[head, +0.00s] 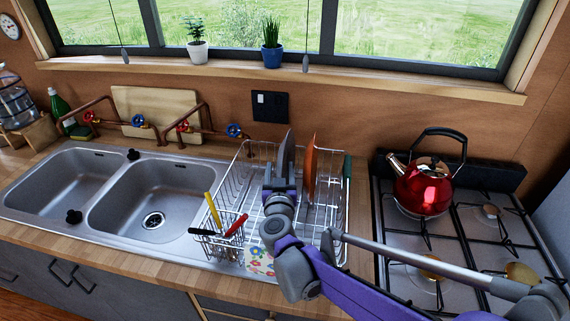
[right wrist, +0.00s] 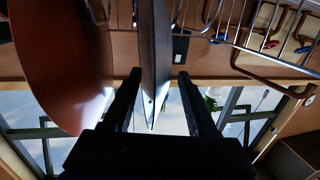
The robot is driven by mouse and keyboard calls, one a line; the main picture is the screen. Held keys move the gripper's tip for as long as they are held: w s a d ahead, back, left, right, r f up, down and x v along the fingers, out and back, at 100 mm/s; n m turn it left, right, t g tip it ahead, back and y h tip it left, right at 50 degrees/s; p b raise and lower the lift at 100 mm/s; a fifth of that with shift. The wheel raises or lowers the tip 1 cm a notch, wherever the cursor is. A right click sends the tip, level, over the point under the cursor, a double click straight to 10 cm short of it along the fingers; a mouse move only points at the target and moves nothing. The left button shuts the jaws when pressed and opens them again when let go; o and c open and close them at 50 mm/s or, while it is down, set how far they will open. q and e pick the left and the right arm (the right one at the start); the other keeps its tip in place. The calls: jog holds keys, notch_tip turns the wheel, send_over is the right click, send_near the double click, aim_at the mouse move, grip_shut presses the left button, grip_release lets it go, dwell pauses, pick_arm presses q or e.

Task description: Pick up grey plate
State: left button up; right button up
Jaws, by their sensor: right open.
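The grey plate (head: 287,150) stands on edge in the wire dish rack (head: 335,215). In the right wrist view the grey plate (right wrist: 154,50) shows nearly edge-on. My right gripper (head: 280,176) is over the rack at the near side of the plate. In the right wrist view its open fingers (right wrist: 160,75) lie on either side of the plate's edge, with a visible gap on each side. The lower part of the plate is hidden behind my gripper in the head view. My left gripper is out of view.
An orange-brown plate (head: 309,168) stands close to the right of the grey plate; it also shows in the right wrist view (right wrist: 50,60). A cutlery basket (head: 220,243) is at the rack's left front. A red kettle (head: 422,190) sits on the stove, and a double sink (head: 152,205) is left.

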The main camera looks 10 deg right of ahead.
jog(key=x, duration=0.3)
jog(key=shift+s, duration=0.1)
grip_shut()
dwell(1.3)
